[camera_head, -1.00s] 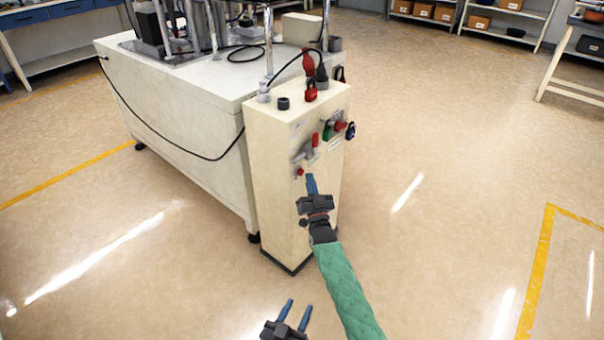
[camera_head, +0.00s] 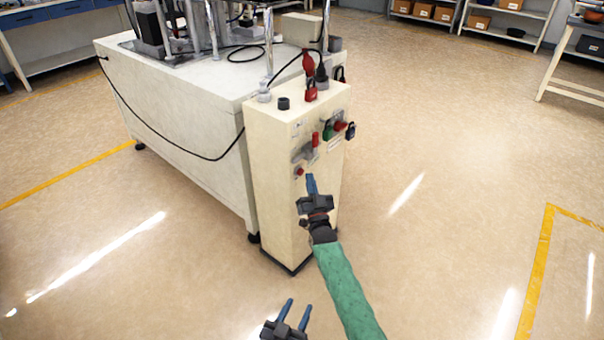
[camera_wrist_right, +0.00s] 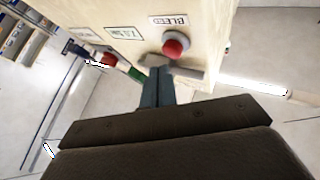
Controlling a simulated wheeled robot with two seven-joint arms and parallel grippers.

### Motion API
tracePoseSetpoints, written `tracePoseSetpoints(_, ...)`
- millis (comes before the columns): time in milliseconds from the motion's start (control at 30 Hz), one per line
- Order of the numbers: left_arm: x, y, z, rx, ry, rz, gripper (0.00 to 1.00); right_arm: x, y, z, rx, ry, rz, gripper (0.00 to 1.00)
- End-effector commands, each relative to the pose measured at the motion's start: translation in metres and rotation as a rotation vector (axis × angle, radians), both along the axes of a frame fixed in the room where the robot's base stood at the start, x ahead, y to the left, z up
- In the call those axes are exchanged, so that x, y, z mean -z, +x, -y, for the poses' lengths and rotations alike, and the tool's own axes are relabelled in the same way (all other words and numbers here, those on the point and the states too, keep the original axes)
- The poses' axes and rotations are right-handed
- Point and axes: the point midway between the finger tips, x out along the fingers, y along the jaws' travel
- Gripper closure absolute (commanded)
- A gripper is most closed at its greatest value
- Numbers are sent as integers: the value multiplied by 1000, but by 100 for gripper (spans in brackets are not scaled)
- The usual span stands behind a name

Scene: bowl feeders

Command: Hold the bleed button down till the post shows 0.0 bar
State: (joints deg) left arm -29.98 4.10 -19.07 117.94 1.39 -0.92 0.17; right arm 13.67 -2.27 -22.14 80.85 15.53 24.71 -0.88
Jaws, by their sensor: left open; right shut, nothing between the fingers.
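The bleed button (camera_wrist_right: 176,43) is a red round cap beside a white label reading BLEED (camera_wrist_right: 168,20) in the right wrist view. In the head view it is the small red spot (camera_head: 299,171) low on the cream post (camera_head: 272,190). My right gripper (camera_head: 311,178) is shut and empty, its blue fingertips close to the button. In the right wrist view the fingers (camera_wrist_right: 158,75) end just short of the cap, which shows uncovered; I cannot tell whether they touch. A small green-framed readout (camera_wrist_right: 122,33) is too blurred to read surely. My left gripper (camera_head: 295,312) is open and empty, low in the head view.
A grey handle (camera_head: 303,153) with a red end sits just above the button. The white machine base (camera_head: 180,130) stands behind left. Floor at right is clear.

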Motion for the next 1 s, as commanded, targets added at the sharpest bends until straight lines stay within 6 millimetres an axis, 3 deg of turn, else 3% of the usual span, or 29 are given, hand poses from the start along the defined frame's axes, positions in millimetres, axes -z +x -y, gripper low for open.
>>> tracePoseSetpoints(1000, 1, 0, 0, -1, 0, -1, 59, 0, 5, -7, 0, 0, 0, 100)
